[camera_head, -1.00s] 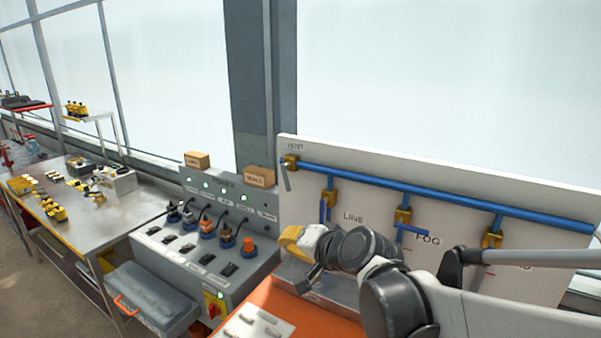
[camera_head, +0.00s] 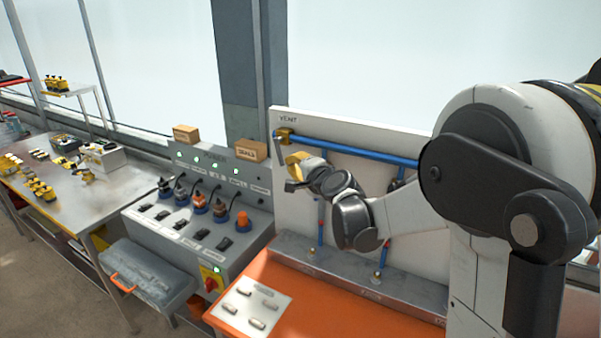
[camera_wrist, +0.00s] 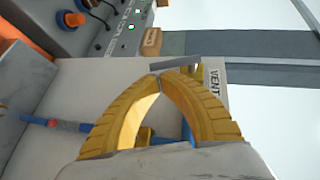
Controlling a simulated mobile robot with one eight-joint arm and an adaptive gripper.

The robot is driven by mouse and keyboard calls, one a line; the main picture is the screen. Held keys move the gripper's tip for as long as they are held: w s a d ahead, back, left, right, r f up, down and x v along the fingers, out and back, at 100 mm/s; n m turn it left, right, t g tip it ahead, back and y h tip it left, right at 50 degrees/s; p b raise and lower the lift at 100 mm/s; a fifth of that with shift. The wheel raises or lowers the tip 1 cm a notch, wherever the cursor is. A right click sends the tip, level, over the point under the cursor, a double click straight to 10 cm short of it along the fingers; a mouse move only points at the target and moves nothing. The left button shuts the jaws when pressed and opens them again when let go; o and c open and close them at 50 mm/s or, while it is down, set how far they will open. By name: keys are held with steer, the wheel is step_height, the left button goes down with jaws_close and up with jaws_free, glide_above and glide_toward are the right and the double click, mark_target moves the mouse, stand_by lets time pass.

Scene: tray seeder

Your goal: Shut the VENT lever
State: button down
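The VENT valve (camera_head: 285,135) is a yellow block at the upper left of the white panel, at the left end of the blue pipe. In the wrist view the valve (camera_wrist: 196,72) sits beside the VENT label (camera_wrist: 214,83). Its grey lever (camera_wrist: 178,62) points down the panel, crosswise to the pipe. My gripper (camera_head: 291,164) is just below the valve in the head view and hides most of the lever there. In the wrist view the yellow fingers of my gripper (camera_wrist: 158,75) arch together with tips meeting, close to the lever's free end. Contact cannot be told.
The blue pipe (camera_head: 345,150) runs right along the panel (camera_head: 290,215), partly behind my arm. Left of it stands a grey control box (camera_head: 190,235) with plugs and switches. Cardboard boxes (camera_head: 250,150) sit on top. An orange bench (camera_head: 300,300) lies below.

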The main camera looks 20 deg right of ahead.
mark_target(282, 163)
steer(key=shift+b+x, duration=0.3)
steer(key=shift+x, duration=1.65)
steer(key=shift+w+a+f+b, duration=0.3)
steer(key=shift+a+f+b, duration=0.05)
steer(key=shift+f+b, duration=0.1)
steer(key=shift+w+a, duration=0.25)
steer(key=shift+w, duration=0.05)
steer(key=shift+s, duration=0.15)
